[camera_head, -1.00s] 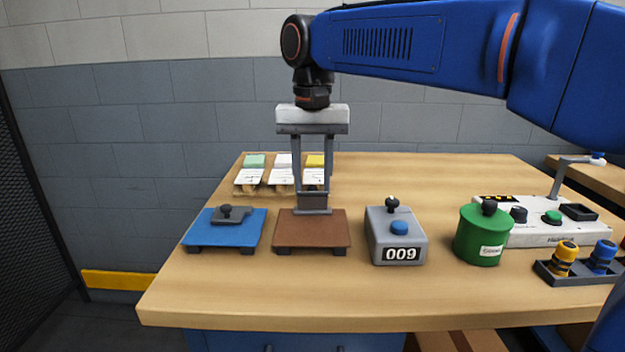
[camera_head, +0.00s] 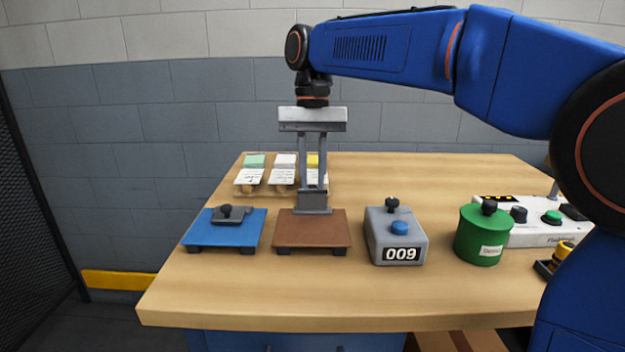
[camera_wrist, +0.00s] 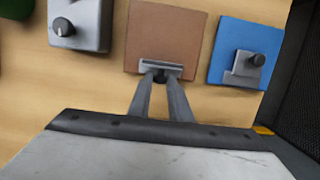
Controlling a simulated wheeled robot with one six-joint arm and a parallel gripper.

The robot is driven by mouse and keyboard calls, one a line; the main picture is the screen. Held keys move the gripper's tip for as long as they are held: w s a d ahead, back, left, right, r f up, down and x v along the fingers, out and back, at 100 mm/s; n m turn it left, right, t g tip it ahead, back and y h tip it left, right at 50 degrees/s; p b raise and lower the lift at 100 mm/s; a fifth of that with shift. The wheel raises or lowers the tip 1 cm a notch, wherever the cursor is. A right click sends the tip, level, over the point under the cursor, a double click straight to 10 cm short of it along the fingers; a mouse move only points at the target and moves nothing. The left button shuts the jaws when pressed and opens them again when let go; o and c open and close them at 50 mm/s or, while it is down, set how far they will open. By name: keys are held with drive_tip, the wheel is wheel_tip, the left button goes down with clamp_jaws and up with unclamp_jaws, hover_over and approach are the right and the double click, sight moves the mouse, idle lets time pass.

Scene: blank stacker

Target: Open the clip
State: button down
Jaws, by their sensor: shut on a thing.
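A brown board (camera_head: 312,236) stands on dark feet on the table, with a grey metal clip (camera_head: 313,211) at its back edge. My gripper (camera_head: 313,188) points down over the clip from behind the board. Its two fingers are shut on the clip's dark knob, which shows between the fingertips in the wrist view (camera_wrist: 160,77). The clip's plate (camera_wrist: 158,66) lies along the board's edge there. A blue board (camera_head: 224,230) to the left carries a similar grey clip (camera_head: 231,215) with a black knob.
A grey box marked 009 (camera_head: 396,238) stands just right of the brown board. A green can (camera_head: 482,236) and a white control panel (camera_head: 530,232) are farther right. Cards on a wooden rack (camera_head: 283,178) are behind my gripper.

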drive_tip(key=shift+w+f+g, duration=0.3)
drive_tip(key=shift+w+g, duration=0.2)
drive_tip(key=shift+g, duration=0.5)
drive_tip(key=c, duration=1.7)
unclamp_jaws()
drive_tip(key=shift+o, duration=0.2)
drive_tip(key=shift+r, duration=0.1)
